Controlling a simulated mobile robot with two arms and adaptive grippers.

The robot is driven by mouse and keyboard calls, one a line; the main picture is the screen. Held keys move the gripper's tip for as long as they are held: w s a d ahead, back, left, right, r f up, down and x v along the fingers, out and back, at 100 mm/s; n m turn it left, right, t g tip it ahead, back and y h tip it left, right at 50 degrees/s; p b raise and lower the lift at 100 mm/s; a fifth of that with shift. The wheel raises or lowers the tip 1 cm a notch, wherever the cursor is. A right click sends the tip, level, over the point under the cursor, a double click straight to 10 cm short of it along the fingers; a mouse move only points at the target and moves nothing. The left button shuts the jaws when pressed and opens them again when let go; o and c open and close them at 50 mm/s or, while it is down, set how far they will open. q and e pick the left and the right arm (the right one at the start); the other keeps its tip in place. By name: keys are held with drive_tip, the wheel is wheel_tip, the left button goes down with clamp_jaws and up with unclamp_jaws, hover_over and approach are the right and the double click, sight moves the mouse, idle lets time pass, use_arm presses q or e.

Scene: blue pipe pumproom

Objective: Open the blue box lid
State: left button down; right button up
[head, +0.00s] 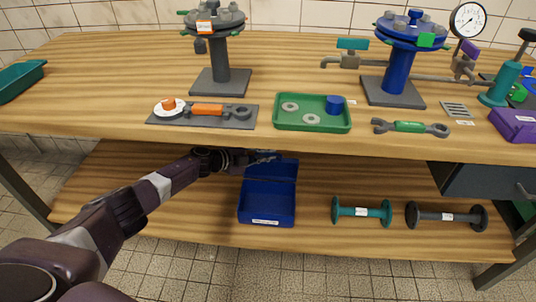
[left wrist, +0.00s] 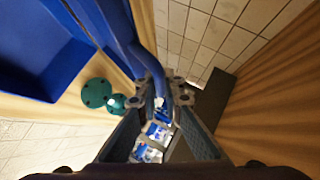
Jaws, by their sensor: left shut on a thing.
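The blue box (head: 267,205) stands on the lower shelf, and its hollow inside is visible from the front. Its lid (head: 284,170) is raised at the back. My left gripper (head: 266,156) is at the top of the lid, partly hidden under the tabletop edge. In the left wrist view, my left gripper (left wrist: 158,97) is shut on a blue curved handle (left wrist: 148,62) of the lid. The box (left wrist: 35,60) fills the upper left of that view. My right gripper is not in view.
A teal spool (head: 362,212) and a dark spool (head: 447,217) lie right of the box on the lower shelf (head: 180,215). The tabletop is close above my left gripper. On it are a green tray (head: 283,124), a wrench (head: 410,127) and valves.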

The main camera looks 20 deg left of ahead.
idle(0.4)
use_arm(q)
drive_tip(key=c, duration=2.3)
unclamp_jaws()
drive_tip(key=shift+c, duration=0.2)
drive_tip(key=shift+s+a, duration=0.1)
drive_tip(key=v, duration=1.1)
drive_tip(key=shift+s+r, duration=0.15)
drive_tip(key=shift+s, duration=0.2)
drive_tip(key=shift+a, duration=0.1)
drive_tip(key=shift+c, duration=0.6)
